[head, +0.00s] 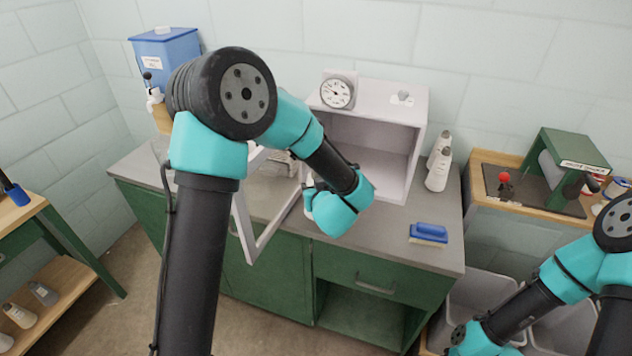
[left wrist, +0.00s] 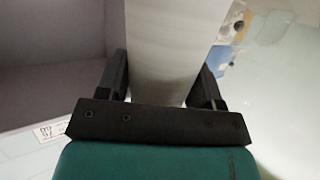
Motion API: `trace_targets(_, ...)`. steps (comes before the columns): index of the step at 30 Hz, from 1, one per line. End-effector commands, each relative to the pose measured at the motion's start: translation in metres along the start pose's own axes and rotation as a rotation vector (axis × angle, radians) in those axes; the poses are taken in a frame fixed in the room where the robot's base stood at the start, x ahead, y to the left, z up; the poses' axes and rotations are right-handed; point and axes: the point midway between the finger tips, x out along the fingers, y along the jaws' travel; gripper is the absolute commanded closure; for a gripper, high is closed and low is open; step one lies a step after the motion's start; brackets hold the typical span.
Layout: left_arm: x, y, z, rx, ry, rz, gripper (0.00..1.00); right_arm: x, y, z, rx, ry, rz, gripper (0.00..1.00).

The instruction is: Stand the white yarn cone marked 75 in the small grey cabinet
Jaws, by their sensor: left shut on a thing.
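The small grey cabinet (head: 416,128) stands on the grey counter, its front open and its inside visible. Its framed door (head: 243,228) is swung out to the left. My left gripper (left wrist: 160,88) is shut on a pale, smooth yarn cone (left wrist: 168,50), which shows between the two fingers in the left wrist view. No mark can be read on it. In the head view my left wrist hides most of the gripper and cone, in front of the cabinet opening's left side. My right arm enters at lower right; its gripper is not in view.
A blue brush (head: 429,233) lies on the counter (head: 395,225). A gauge (head: 338,92) sits on the cabinet. A blue container (head: 165,58) stands back left, a green machine (head: 570,165) on the right bench.

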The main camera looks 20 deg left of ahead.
Motion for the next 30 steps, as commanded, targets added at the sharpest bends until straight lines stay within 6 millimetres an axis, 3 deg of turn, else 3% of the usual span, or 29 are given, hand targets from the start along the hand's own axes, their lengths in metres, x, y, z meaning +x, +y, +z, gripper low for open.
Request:
trace_targets(6, -0.054, -0.012, 0.013, 0.003, 0.001, 0.005, 0.77, 0.0, 0.0, 0.0, 0.0, 0.0, 0.0, 0.57)
trace_targets(12, -0.088, -0.02, 0.022, 0.002, 0.002, 0.003, 0.77, 0.0, 0.0, 0.0, 0.0, 0.0, 0.0, 0.57)
trace_targets(18, -0.101, -0.024, 0.026, -0.001, 0.001, 0.001, 0.77, 0.0, 0.0, 0.0, 0.0, 0.0, 0.0, 0.57)
trace_targets(30, -0.102, -0.025, 0.026, 0.0, 0.001, 0.001, 0.77, 0.0, 0.0, 0.0, 0.0, 0.0, 0.0, 0.57)
